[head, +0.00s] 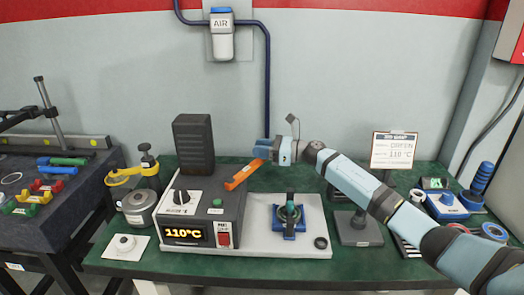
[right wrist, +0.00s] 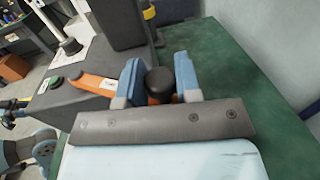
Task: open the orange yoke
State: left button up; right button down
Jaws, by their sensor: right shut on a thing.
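The orange yoke (head: 243,174) is a flat bar angled up to the right above the grey control box, and its left part also shows in the right wrist view (right wrist: 95,82). My right gripper (head: 265,149) reaches in from the right at the yoke's far end. In the right wrist view its two light blue fingers (right wrist: 158,78) stand either side of a black knob (right wrist: 160,79), with orange right beside it. It is shut on the yoke at this knob. The gripper partly hides the yoke's end. My left gripper is not in view.
A tall black finned block (head: 193,143) stands behind. A card stand (head: 394,150) and small blue tools occupy the bench's right.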

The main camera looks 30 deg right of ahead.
jog(key=c, duration=0.9)
grip_release()
jog(key=shift+o, duration=0.2)
jog(key=v, duration=1.4)
jog(key=shift+b, duration=0.45)
jog(key=shift+a+r, duration=0.1)
jog(key=shift+a, duration=0.05)
